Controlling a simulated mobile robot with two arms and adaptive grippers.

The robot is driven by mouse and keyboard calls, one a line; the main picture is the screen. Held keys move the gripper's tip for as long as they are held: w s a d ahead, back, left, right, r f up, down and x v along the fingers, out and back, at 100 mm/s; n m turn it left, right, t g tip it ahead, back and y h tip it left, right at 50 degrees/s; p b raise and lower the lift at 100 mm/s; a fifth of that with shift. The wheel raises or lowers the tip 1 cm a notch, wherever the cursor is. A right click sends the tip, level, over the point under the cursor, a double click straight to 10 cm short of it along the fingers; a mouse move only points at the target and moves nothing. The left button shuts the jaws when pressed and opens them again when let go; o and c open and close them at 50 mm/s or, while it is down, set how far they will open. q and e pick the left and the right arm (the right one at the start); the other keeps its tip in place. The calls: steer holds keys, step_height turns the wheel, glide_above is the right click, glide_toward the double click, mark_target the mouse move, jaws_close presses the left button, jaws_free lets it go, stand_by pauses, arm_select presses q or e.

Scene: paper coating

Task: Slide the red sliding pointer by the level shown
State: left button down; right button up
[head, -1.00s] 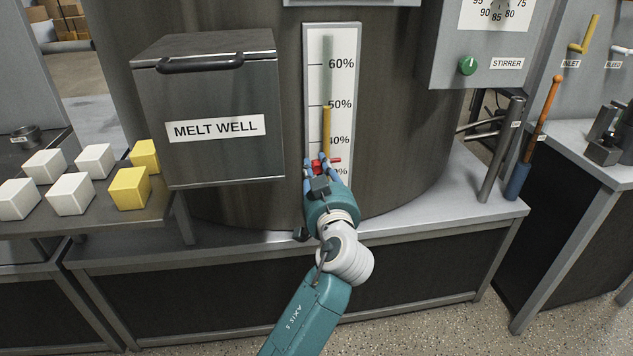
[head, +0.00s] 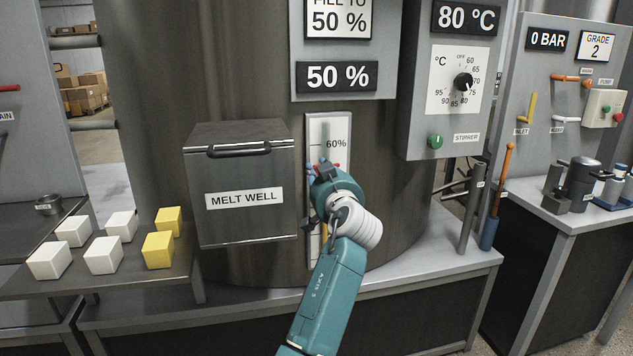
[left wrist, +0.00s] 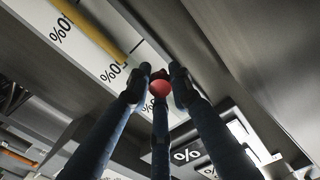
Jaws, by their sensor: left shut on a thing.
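The upright white gauge strip (head: 341,130) has a percent scale and a yellow column (head: 324,232), largely behind my arm. My left gripper (head: 320,168) is at the strip just below the 60% mark and hides the marks beneath it. In the left wrist view its blue fingers (left wrist: 160,82) are shut around the red pointer's round knob (left wrist: 159,88). The yellow column (left wrist: 95,30) and percent marks show beside it there. I cannot read the pointer's exact mark. The display (head: 336,77) reads 50 %, under a sign (head: 338,22) reading FILL TO 50 %. My right gripper is not in view.
The melt well box (head: 245,220) juts out left of the strip. White and yellow cubes lie on a shelf (head: 140,275) further left. A control panel with a dial (head: 463,82) and green stirrer button (head: 435,142) stands to the right.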

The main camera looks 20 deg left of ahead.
arm_select(q)
steer(key=shift+r, duration=0.25)
steer(key=c, duration=1.5)
jaws_free()
steer(key=shift+f, duration=0.1)
steer(key=shift+c, duration=0.2)
